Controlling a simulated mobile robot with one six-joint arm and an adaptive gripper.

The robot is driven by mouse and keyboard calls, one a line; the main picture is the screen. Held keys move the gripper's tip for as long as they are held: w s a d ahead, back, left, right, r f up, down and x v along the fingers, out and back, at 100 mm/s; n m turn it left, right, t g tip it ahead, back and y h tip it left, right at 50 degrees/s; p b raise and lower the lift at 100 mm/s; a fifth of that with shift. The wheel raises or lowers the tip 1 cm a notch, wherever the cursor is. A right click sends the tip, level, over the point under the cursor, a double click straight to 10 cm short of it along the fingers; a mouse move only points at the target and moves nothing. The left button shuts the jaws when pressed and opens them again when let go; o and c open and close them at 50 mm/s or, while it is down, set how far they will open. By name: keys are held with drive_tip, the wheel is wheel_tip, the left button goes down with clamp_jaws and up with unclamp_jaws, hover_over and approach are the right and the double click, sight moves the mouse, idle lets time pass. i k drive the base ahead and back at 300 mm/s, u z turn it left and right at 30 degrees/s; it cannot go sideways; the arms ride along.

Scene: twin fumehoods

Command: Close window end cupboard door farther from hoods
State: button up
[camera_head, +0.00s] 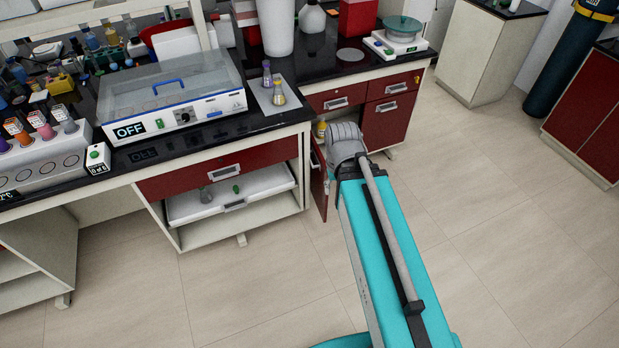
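A dark red cupboard door (318,182) stands swung open below the bench, its edge toward me. It is just left of my arm, which hides part of it and of the opening behind. A yellow-topped bottle shows inside that opening. To the right, another red cupboard door (387,121) with a silver handle looks shut, under a red drawer (394,85). My teal arm reaches from the bottom right to a grey joint in front of the cupboards. My gripper is not visible, and I cannot tell whether anything touches the open door.
The black bench top carries an incubator shaker (175,95) marked OFF, two flasks on a grey pad, and a balance (398,42). An open shelf unit (240,228) stands left of the door. Tiled floor (480,220) is clear to the right. A gas cylinder (565,60) stands far right.

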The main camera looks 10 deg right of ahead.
sight(319, 175)
drive_tip(key=z, duration=0.1)
drive_tip(key=i, duration=1)
drive_tip(key=u, duration=0.05)
